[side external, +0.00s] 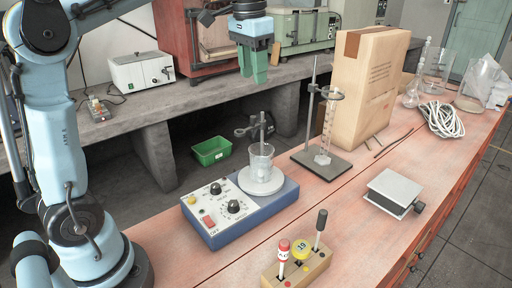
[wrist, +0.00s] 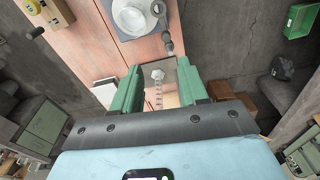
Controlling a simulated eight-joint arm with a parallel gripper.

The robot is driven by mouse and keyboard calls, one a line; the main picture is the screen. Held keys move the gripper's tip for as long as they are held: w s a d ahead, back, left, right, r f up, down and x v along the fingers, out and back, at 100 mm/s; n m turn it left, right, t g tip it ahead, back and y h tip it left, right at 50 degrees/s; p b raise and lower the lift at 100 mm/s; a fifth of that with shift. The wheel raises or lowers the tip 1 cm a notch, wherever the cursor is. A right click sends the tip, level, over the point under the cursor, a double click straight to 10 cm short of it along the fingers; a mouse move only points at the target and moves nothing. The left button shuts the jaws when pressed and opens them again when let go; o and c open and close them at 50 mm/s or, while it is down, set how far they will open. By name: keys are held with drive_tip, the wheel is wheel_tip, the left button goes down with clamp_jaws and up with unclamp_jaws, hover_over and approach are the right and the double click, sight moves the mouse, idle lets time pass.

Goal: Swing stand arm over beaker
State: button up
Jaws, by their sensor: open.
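A clear glass beaker (side external: 260,160) stands upright on the round white plate of a blue stirrer (side external: 240,208); the plate also shows at the top of the wrist view (wrist: 133,18). A thin rod rises behind the beaker, and a dark stand arm (side external: 244,131) on it points left in the side view. A second stand, with a grey base (side external: 322,163), has a ring (side external: 332,94) at the top of a glass cylinder (side external: 325,130). My gripper (side external: 253,78) is open and empty, pointing down well above the bench. The wrist view shows its green fingers apart (wrist: 158,68), with the cylinder seen between them.
A large cardboard box (side external: 362,90) stands behind the second stand. A small jack platform (side external: 395,190) lies to the right. A wooden block with tools (side external: 297,265) is in front. Glassware and coiled white cord (side external: 443,118) fill the far right. Bare bench shows between these.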

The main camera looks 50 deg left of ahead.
sight(253, 117)
drive_tip(key=shift+g, duration=0.5)
drive_tip(key=f, duration=0.3)
drive_tip(key=a+f, duration=0.1)
drive_tip(key=f, duration=0.3)
drive_tip(key=w+f, duration=0.1)
drive_tip(key=f, duration=0.3)
drive_tip(key=shift+a, duration=0.15)
clamp_jaws()
